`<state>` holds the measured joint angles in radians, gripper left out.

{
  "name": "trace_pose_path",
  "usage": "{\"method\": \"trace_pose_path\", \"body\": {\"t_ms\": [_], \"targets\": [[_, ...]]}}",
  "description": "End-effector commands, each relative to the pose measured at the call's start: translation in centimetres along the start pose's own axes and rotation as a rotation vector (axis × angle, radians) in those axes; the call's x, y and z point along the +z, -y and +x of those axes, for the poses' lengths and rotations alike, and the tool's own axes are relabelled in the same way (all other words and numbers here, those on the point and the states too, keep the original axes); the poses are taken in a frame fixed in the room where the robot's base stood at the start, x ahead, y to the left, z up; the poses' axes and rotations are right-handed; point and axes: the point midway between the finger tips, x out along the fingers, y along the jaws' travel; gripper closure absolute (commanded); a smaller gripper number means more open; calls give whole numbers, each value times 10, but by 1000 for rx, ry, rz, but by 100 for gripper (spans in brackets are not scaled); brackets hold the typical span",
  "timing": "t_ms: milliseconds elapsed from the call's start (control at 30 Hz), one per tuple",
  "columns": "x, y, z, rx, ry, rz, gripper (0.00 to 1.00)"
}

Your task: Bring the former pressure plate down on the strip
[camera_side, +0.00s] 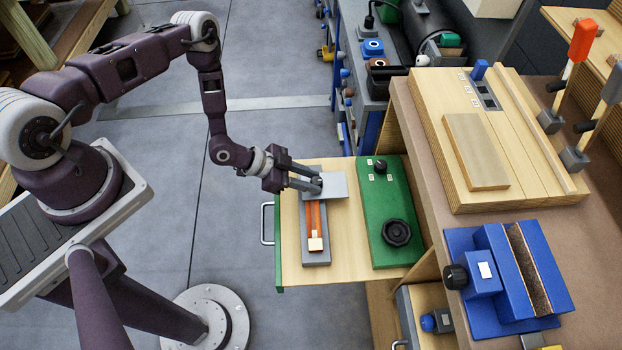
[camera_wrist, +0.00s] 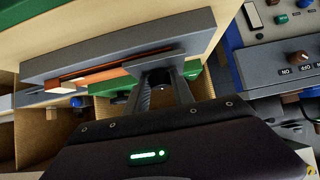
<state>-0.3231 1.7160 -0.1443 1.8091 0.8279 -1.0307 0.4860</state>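The former is a long grey base (camera_side: 317,259) on the pulled-out drawer. An orange strip (camera_side: 311,215) lies along it, with a pale block (camera_side: 315,243) at the near end. The flat grey pressure plate (camera_side: 337,187) is over the far part of the former and juts past its right side. It hides the strip there; I cannot tell whether it touches it. My gripper (camera_side: 317,184) is at the plate's left side, its fingers closed around the plate's grip. In the wrist view the plate (camera_wrist: 150,62) lies just beyond my fingertips (camera_wrist: 160,80), beside the orange strip (camera_wrist: 92,79).
A green panel (camera_side: 374,215) with a black knob stands to the right on the drawer (camera_side: 350,272). Open floor lies to the left.

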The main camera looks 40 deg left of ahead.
Motion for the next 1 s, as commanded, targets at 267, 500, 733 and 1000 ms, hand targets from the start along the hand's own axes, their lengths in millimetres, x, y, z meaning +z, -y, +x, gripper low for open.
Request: {"method": "trace_pose_path", "body": {"t_ms": [267, 500, 733, 1000], "targets": [[4, 0, -55, -1, 9, -5, 50], [0, -1, -68, 0, -3, -1, 50], [-8, 11, -70, -9, 22, 20, 50], [-110, 116, -147, -214, 360, 98, 50]]}}
